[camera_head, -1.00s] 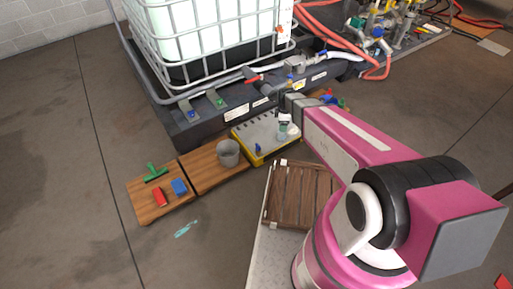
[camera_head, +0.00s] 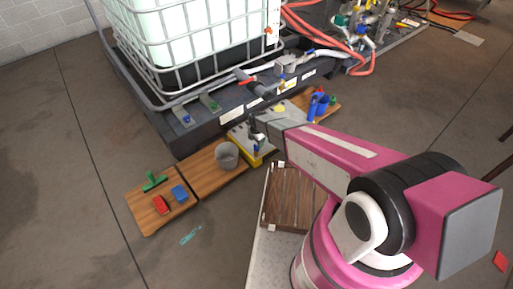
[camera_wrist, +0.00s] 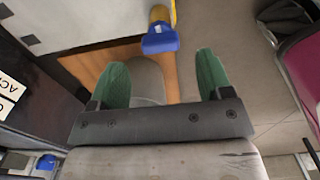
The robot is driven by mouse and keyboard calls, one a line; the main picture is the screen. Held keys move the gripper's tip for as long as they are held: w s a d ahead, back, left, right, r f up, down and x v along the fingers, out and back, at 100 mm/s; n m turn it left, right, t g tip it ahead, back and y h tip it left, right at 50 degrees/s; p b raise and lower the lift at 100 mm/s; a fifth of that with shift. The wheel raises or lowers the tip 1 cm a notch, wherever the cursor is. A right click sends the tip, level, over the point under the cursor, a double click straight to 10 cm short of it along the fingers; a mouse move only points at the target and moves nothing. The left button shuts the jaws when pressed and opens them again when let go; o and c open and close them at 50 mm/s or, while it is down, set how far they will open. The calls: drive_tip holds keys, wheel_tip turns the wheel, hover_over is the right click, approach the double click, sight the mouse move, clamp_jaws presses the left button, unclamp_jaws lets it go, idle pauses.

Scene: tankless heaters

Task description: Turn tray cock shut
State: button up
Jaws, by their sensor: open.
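In the wrist view the blue handle (camera_wrist: 160,40) sits on a yellow body at the top centre. My gripper (camera_head: 254,126) is over the tray, close to the cock. In the wrist view my gripper (camera_wrist: 162,72) has two green fingers spread wide, with nothing held between them. The handle lies beyond the fingertips, apart from them. The gripper hides part of the tray.
A grey bucket (camera_head: 227,156) stands on a wooden board left of the tray. Another board (camera_head: 146,217) holds a green brush, a red block and a blue block. The caged tank (camera_head: 200,52) is behind. A wooden slatted piece (camera_head: 290,195) lies in front.

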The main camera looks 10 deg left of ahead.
sight(256, 148)
wheel_tip(256, 148, down, 5)
drive_tip(key=shift+f, duration=0.1)
drive_tip(key=c, duration=0.9)
